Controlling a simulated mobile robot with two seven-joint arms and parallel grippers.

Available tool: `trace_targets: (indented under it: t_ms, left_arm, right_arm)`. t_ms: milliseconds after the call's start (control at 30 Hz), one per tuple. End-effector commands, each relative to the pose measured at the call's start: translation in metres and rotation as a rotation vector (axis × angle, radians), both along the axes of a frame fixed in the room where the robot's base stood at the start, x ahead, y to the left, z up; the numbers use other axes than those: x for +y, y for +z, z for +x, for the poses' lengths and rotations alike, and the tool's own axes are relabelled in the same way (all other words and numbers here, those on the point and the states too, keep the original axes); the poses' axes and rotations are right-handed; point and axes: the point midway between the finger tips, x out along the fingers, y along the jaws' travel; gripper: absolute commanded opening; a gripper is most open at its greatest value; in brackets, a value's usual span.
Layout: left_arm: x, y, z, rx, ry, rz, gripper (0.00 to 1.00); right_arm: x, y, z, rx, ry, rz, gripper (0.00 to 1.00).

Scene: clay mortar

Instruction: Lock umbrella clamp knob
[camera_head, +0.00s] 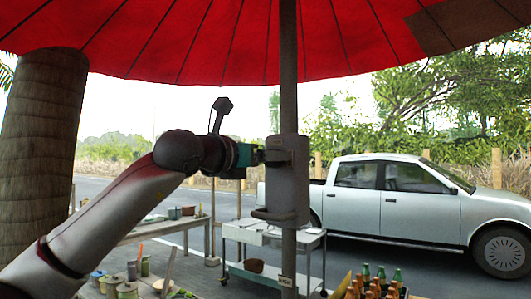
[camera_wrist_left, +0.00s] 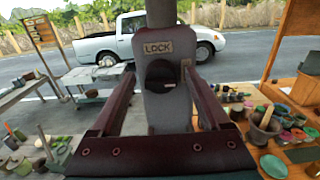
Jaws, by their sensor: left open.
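A grey umbrella clamp (camera_head: 283,202) sits around the dark umbrella pole (camera_head: 288,60). In the left wrist view the clamp body (camera_wrist_left: 165,108) faces me, with a LOCK label (camera_wrist_left: 158,47) above a dark round knob (camera_wrist_left: 161,74). The knob has a raised grip with a pale mark on its right side. My left gripper (camera_head: 277,156) is at the clamp's left side in the head view. In the left wrist view its two fingers (camera_wrist_left: 158,76) are apart on either side of the knob. I cannot tell whether they touch it. My right gripper is not in view.
A red umbrella canopy (camera_head: 200,40) hangs overhead. A thick trunk (camera_head: 42,150) stands at the left. A white cart (camera_head: 262,234) and a wooden table (camera_head: 150,231) with pots stand behind the clamp. Bottles (camera_head: 380,278) are at the lower right. A silver pickup (camera_head: 400,205) is on the road.

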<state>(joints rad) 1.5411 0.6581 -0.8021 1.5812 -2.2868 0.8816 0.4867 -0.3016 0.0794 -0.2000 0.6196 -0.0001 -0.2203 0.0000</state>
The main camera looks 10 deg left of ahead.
Motion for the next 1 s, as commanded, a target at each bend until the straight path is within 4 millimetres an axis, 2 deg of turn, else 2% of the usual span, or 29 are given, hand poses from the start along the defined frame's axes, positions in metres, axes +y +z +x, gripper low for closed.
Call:
trace_targets:
  t_ms: [167, 867, 1000]
  left_arm:
    - [-0.0002, -0.0006, -0.0001, 0.001, 0.000, 0.000, 0.80]
    - [0.0002, 0.0001, -0.0005, 0.000, 0.000, 0.000, 0.01]
    - [0.0002, 0.0001, -0.0006, 0.001, 0.000, -0.002, 0.00]
  right_arm:
    - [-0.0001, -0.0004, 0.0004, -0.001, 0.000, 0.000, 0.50]
    - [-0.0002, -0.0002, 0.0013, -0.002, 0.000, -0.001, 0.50]
    - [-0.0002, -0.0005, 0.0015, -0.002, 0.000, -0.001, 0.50]
